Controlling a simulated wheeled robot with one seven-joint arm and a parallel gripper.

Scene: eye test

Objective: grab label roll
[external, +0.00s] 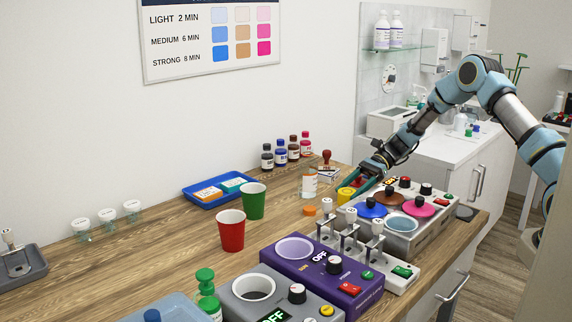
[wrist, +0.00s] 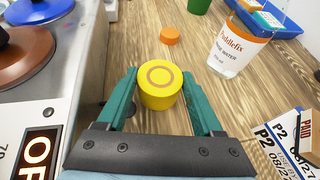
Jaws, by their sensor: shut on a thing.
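The label roll appears to be the short yellow cylinder (wrist: 160,88) with a tan ring on its top, in the wrist view. It also shows in the external view (external: 346,194), on or just above the wooden counter, left of the grey heater unit. My gripper (wrist: 159,80) has teal fingers, one on each side of the roll, and is shut on it. In the external view my gripper (external: 360,182) reaches down from the right, and its fingers partly hide the roll. I cannot tell whether the roll touches the counter.
The grey unit with coloured lids (external: 408,232) stands close on the right. A bottle with an orange label (external: 309,185), an orange cap (external: 310,211) and a stamp (external: 326,158) are near. Printed labels (wrist: 290,140) lie right of my gripper in the wrist view. Bare counter (external: 150,235) is at left.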

